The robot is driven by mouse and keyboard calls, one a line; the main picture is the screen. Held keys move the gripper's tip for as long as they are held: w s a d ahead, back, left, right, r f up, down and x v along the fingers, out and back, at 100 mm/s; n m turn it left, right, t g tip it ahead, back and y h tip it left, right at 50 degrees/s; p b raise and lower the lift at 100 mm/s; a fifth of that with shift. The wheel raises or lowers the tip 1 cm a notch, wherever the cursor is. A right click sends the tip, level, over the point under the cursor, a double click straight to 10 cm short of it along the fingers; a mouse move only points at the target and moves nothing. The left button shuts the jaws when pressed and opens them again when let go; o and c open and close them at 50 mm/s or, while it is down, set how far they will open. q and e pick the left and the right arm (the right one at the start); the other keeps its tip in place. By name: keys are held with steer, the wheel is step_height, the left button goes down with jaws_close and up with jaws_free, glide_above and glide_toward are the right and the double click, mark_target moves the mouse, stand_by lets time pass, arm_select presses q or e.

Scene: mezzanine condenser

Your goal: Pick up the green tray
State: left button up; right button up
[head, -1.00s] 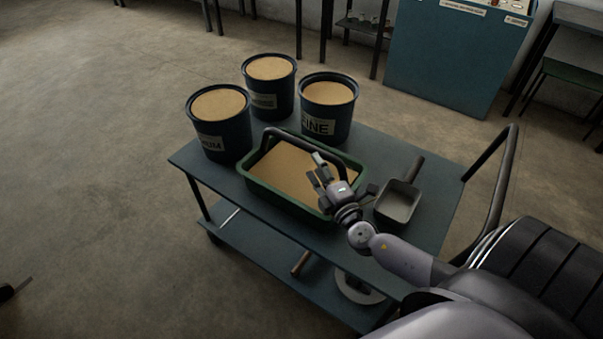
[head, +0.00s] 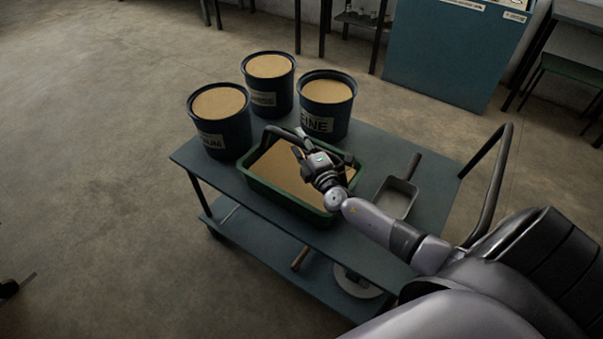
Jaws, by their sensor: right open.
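The green tray (head: 272,198) sits on the top shelf of a blue-grey cart. It holds tan, sand-like material and has a dark arched handle (head: 280,132) over it. My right gripper (head: 301,143) is open over the tray, with its fingers close to the handle. I cannot tell whether they touch it. The gripper and wrist hide part of the handle and the tray's right side. At the left edge, a small dark part of my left gripper (head: 14,287) shows, far from the cart; its jaw state is unclear.
Three dark buckets of tan material, the left (head: 222,130), middle (head: 268,90) and right one (head: 325,115), stand behind the tray. A grey metal scoop (head: 396,198) lies right of it. The cart (head: 395,150) has a push rail (head: 490,185). Floor at left is clear.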

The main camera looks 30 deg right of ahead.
steer(key=shift+c, duration=0.6)
jaws_close()
steer(key=shift+w+d+r, duration=0.1)
steer(key=shift+w+r, duration=0.05)
steer(key=shift+r, duration=0.25)
